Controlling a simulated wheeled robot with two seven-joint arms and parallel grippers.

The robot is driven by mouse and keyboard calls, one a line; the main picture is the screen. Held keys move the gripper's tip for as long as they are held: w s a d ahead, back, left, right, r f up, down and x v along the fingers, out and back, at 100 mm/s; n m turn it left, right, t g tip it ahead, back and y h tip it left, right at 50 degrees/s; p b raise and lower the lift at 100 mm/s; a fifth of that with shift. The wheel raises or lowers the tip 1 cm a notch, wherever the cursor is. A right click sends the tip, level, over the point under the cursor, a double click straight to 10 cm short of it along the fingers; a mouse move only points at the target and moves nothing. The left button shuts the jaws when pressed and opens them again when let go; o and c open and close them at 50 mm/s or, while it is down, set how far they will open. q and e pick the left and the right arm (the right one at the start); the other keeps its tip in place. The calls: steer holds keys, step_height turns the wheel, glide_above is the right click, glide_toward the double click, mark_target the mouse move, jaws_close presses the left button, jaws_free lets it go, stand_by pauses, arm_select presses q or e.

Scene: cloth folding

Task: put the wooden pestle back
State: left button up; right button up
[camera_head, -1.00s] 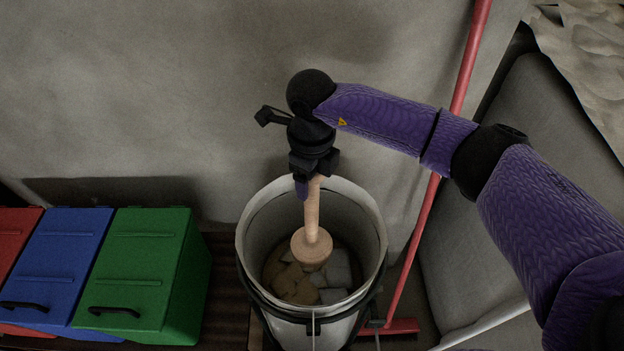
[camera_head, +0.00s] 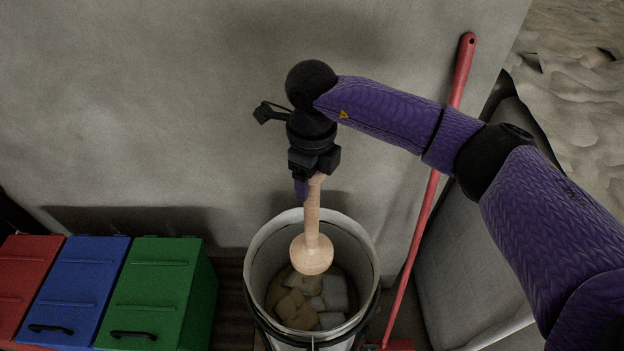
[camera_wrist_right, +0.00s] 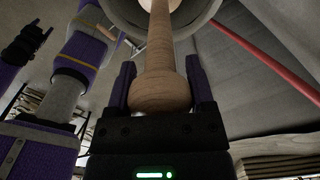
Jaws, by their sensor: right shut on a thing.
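The wooden pestle (camera_head: 312,225) hangs nearly upright in the head view, its wide rounded head pointing down over the open white bucket (camera_head: 262,240). My right gripper (camera_head: 308,184) is shut on the upper end of its handle. In the right wrist view the pestle (camera_wrist_right: 158,75) runs away from between the two fingers of my right gripper (camera_wrist_right: 160,88), its knobbed end close to the palm. Several brown and grey pieces (camera_head: 305,300) lie in the bucket below the pestle's head. My left gripper does not show in the head view.
Red (camera_head: 25,275), blue (camera_head: 80,280) and green (camera_head: 155,285) lidded bins stand at the lower left. A red-handled broom (camera_head: 428,200) leans against the wall right of the bucket. A grey padded object (camera_head: 470,240) lies at the right.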

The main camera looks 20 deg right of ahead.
steer(key=shift+r, duration=0.55)
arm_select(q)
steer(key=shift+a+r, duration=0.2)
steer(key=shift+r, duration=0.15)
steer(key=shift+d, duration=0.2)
arm_select(e)
steer(key=shift+f, duration=0.1)
